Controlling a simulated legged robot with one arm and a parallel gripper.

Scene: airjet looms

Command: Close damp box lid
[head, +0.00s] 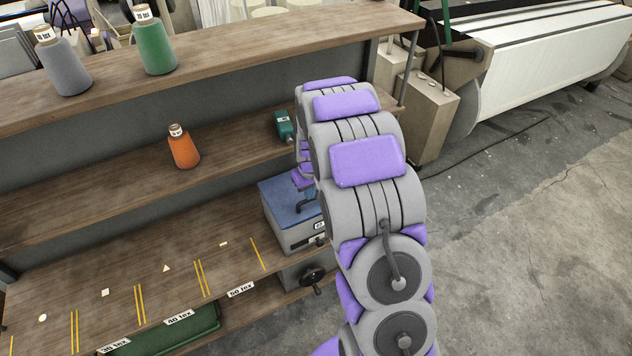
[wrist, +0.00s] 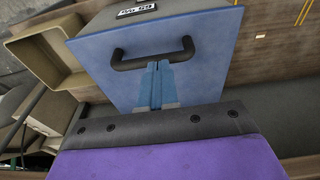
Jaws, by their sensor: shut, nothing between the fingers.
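The damp box (head: 298,236) is a grey box with a label on its front. It stands at the right end of the lower shelf, partly hidden by my arm. Its blue lid (head: 284,198) lies over the top; I cannot tell whether a small gap is left. In the wrist view the lid (wrist: 100,65) fills the middle, with a dark bar handle (wrist: 125,64) on it. My gripper (wrist: 158,66) is shut and empty, its blue fingertips over the lid right by the handle. I cannot tell whether they touch it.
An orange cone (head: 184,148) and a teal cone (head: 283,125) are on the middle shelf. Grey (head: 64,65) and green (head: 154,45) cones stand on top. A green box (head: 170,335) sits below. A tan box (wrist: 45,50) shows beside the lid. Floor at right is clear.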

